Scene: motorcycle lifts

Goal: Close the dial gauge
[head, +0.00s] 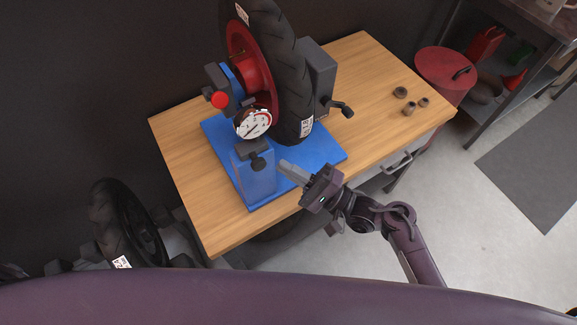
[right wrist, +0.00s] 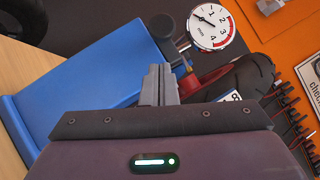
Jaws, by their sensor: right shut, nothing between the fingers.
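The dial gauge (head: 254,123) has a round white face with a red arc and black numerals. It stands above the blue stand (head: 256,172), close beside the wheel's tyre (head: 285,70). My left gripper is not in view.
The blue base plate (head: 325,159) lies on the wooden workbench (head: 185,150). A crank handle (head: 342,109) sticks out right of the wheel. Several small metal parts (head: 408,108) lie at the bench's right. A red bin (head: 445,72) stands beyond. The bench's front right is clear.

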